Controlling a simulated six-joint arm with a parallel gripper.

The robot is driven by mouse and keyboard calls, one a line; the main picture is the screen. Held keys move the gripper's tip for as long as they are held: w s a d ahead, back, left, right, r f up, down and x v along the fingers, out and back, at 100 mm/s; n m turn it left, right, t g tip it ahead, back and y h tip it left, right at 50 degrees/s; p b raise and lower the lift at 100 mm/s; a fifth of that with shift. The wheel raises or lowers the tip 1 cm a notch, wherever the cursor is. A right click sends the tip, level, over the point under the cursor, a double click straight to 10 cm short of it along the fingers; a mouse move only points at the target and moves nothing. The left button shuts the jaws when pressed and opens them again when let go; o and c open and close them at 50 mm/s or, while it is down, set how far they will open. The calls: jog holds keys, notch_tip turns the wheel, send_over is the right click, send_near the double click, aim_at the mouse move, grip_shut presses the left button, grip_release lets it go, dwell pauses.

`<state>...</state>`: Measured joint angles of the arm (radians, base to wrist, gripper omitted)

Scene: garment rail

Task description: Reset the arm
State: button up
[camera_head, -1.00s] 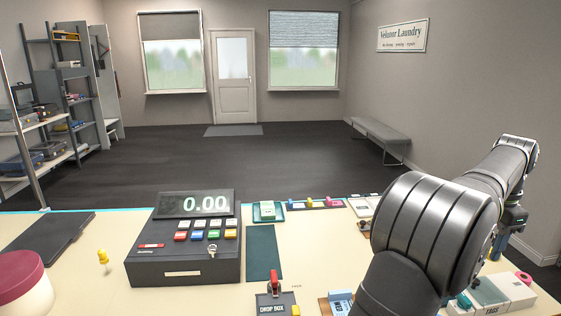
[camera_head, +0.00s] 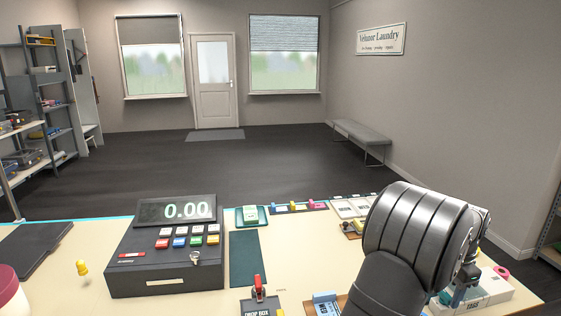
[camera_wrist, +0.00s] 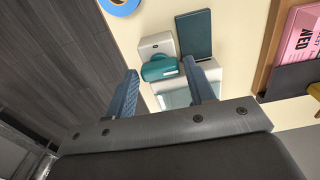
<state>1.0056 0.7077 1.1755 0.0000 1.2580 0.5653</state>
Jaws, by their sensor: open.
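My arm rises at the right of the head view, its large grey joint hiding part of the counter behind it. My gripper shows in the wrist view (camera_wrist: 165,95) with two blue fingers spread apart, open and with nothing held between them. Beyond the fingertips lie a white and teal item (camera_wrist: 160,68) and a dark green flat item (camera_wrist: 195,35) on the cream counter. In the head view the gripper end is partly hidden behind the arm, above a white box (camera_head: 487,287) at the counter's right end.
A cash register (camera_head: 165,255) reading 0.00 stands left of the middle of the counter. A drop box (camera_head: 259,300) with a red lever is near the front edge. A yellow peg (camera_head: 83,267) and a dark tray (camera_head: 30,245) are at the left. The floor (camera_head: 250,170) beyond is mostly clear.

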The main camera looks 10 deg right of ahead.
dwell(0.4)
notch_tip(320, 180, up, 18)
notch_tip(320, 180, down, 18)
jog(key=shift+f, duration=0.1)
jog(key=shift+n, duration=0.3)
jog(key=n, duration=1.2)
jog(key=shift+n, duration=2.3)
